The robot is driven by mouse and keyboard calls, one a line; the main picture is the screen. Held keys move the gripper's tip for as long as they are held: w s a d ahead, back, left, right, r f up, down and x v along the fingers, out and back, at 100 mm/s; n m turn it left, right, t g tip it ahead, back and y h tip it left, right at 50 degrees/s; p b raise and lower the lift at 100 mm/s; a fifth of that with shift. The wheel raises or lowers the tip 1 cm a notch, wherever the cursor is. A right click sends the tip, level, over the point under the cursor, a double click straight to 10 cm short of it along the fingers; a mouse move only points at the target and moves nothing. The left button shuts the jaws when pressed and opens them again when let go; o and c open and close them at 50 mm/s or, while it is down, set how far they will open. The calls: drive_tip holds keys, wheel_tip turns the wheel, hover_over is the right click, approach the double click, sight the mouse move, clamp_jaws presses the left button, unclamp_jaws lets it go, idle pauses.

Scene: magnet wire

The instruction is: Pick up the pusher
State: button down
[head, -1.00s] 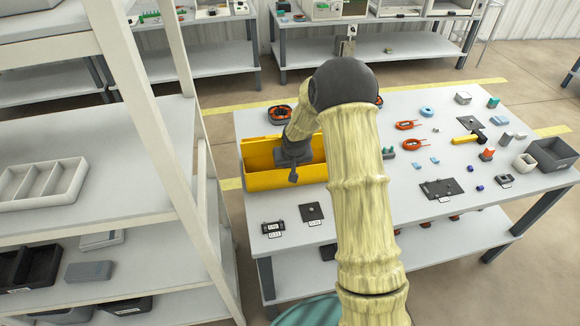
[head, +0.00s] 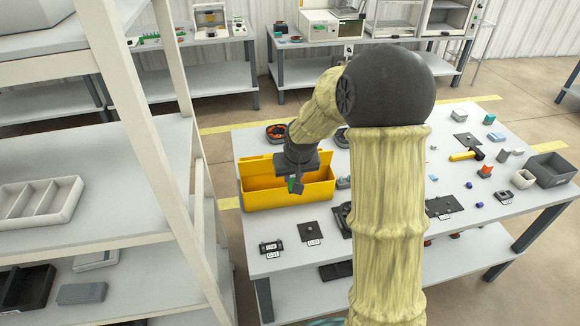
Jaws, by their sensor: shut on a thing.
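My gripper (head: 296,188) points down in front of the right part of the yellow bin (head: 262,197). It is shut on a small piece with a green part, the pusher (head: 291,185) by the look of it. The piece is tiny here, and the jaws hide much of it. It shows against the bin's front wall, and I cannot tell its exact height.
The yellow bin is open-topped. Small labelled dark fixtures (head: 310,232) lie in front of it. A yellow hammer (head: 466,155) and a dark grey bin (head: 550,169) are at the right. A white shelf rack stands left. My arm hides the table's middle.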

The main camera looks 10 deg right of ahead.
drive_tip(key=s+b, duration=0.1)
drive_tip(key=s, duration=1.1)
drive_tip(key=shift+a, duration=0.2)
